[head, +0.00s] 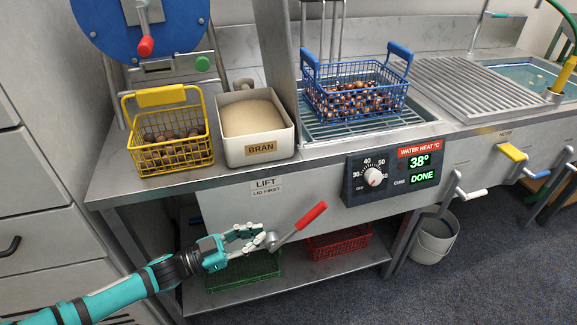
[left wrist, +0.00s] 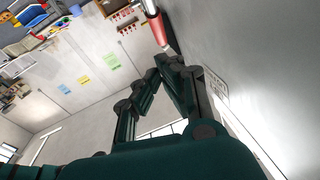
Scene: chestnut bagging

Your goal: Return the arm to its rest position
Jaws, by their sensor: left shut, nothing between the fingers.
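My left arm comes in from the lower left in the head view. Its teal and dark left gripper (head: 258,237) is in front of the bench, beside the metal pivot of a lever with a red handle (head: 312,214). The handle slants up to the right. In the left wrist view the fingers of the left gripper (left wrist: 172,66) meet at the tips with nothing between them. The red handle (left wrist: 158,28) shows just beyond the tips there. Whether the fingers touch the lever I cannot tell. My right gripper is in neither view.
On the bench stand a yellow basket (head: 133,160) of chestnuts, a bran bin (head: 285,142) and a blue basket (head: 312,112) of chestnuts on a rack. The heater display (head: 420,163) reads 38° and DONE. Green (head: 225,285) and red (head: 362,238) crates sit on the lower shelf.

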